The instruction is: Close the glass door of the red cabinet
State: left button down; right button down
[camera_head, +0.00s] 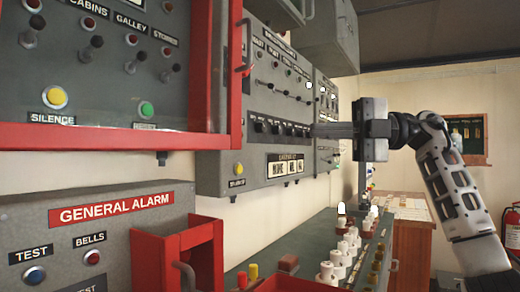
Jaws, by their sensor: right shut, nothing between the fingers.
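The red cabinet's red frame (208,70) is at the upper left, close to the camera, and cut off by the top and left picture edges. Switches and the SILENCE and RESET buttons show inside its outline. A red bar (100,137) runs along the bottom, and a small red handle (245,70) sticks out at the right edge. The glass itself is hard to make out, and I cannot tell how far the door stands open. My right gripper (318,130) is shut and empty, pointing left, right of the cabinet and apart from it. My left gripper is out of view.
A grey switch panel (262,160) hangs on the wall behind the right gripper. Below are the GENERAL ALARM panel (60,240), a red open box (200,240) and a console (300,250) with several knobs. A wooden cabinet (412,250) stands further back.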

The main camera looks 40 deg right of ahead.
send_near(226, 130)
jog(key=s+a, duration=0.1)
jog(key=a, duration=0.2)
jog(key=w, duration=0.1)
jog(key=w+a+p, duration=0.1)
jog(key=w, duration=0.1)
jog(key=shift+w+a, duration=0.1)
jog(key=shift+w, duration=0.2)
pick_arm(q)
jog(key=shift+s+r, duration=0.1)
pick_arm(e)
jog(key=shift+w, duration=0.1)
pick_arm(q)
jog(key=shift+p, duration=0.3)
